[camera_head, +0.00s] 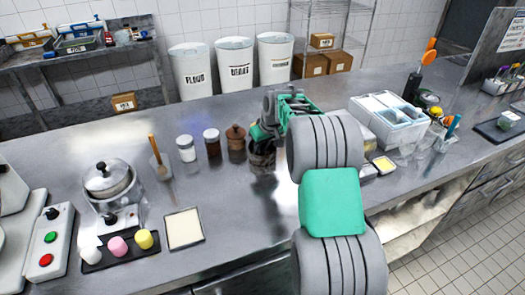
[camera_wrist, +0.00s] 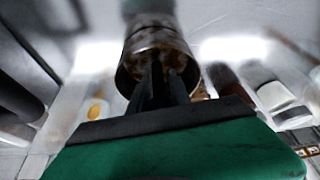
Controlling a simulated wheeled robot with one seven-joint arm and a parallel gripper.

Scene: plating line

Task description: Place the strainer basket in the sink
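My gripper (camera_wrist: 165,78) is at the far middle of the steel counter, and its two dark fingertips show close together in the wrist view. They overlap the near rim of a brownish, shiny metal cup-like vessel (camera_wrist: 152,38). I cannot tell whether the fingers are inside it, touching it or in front of it, nor whether they grip it. In the head view the vessel (camera_head: 262,158) is dark and partly hidden by my arm. It may be the strainer basket, but the picture is too unclear to say. No sink can be made out in either view.
Two jars (camera_head: 186,148) and a brown lidded pot (camera_head: 236,138) stand left of the vessel. Further left are a lidded steel pot (camera_head: 107,180) and a square tray (camera_head: 184,229). A white divided container (camera_head: 385,118) stands to the right. The counter's (camera_head: 225,215) front middle is clear.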

